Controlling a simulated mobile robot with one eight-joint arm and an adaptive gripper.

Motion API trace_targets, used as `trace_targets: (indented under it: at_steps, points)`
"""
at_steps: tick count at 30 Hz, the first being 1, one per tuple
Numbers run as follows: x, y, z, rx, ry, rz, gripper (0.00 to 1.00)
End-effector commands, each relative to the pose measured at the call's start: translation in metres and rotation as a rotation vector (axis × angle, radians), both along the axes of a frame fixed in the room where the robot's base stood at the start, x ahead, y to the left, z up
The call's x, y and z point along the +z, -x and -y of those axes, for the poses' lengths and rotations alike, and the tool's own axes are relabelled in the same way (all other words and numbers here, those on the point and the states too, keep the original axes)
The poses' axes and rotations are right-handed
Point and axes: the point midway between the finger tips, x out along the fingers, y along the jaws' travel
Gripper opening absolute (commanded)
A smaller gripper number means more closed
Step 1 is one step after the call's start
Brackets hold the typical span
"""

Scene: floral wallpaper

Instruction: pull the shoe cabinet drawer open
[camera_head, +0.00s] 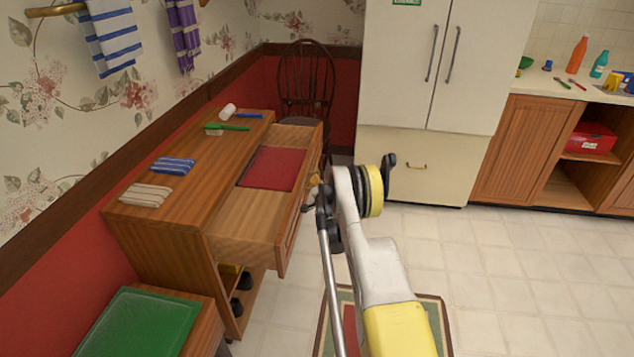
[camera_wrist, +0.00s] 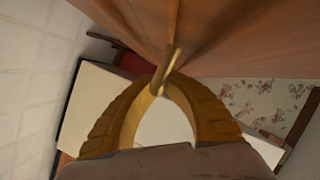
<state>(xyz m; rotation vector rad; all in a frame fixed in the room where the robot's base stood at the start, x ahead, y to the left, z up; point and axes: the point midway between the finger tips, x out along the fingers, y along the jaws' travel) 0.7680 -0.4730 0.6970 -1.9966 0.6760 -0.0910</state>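The wooden shoe cabinet (camera_head: 185,190) stands along the left wall. Its wide drawer (camera_head: 250,213) is pulled out to the right, showing a light wood interior with a flat red item (camera_head: 273,168) in it. My gripper (camera_head: 314,181) is at the outer face of the drawer front. In the wrist view my yellow fingers (camera_wrist: 164,84) curve together around the brass handle (camera_wrist: 172,66) and appear shut on it. The drawer front (camera_wrist: 225,35) fills the top of that view. The handle is mostly hidden by my gripper in the head view.
Folded cloths (camera_head: 172,165) and small items lie on the cabinet top. A green-topped stool (camera_head: 140,325) stands in front left, a dark chair (camera_head: 306,75) behind. A white fridge (camera_head: 440,60) stands at the back. A rug (camera_head: 436,318) lies under my arm; tiled floor at right is clear.

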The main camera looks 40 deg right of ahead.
Motion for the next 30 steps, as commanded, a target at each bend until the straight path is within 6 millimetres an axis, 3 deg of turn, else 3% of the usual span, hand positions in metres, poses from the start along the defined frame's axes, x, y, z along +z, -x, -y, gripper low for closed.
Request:
trace_targets:
  at_steps: [8,9,11,22,30]
  points:
    - [0.001,-0.001,0.000,0.000,0.001,0.002,0.00]
    - [0.001,-0.001,0.000,0.000,0.001,0.002,0.15]
    - [0.001,-0.001,0.000,0.000,0.001,0.002,0.33]
    - [0.002,0.003,-0.003,0.000,0.001,0.002,0.33]
    - [0.012,0.041,-0.025,0.000,0.001,0.002,0.33]
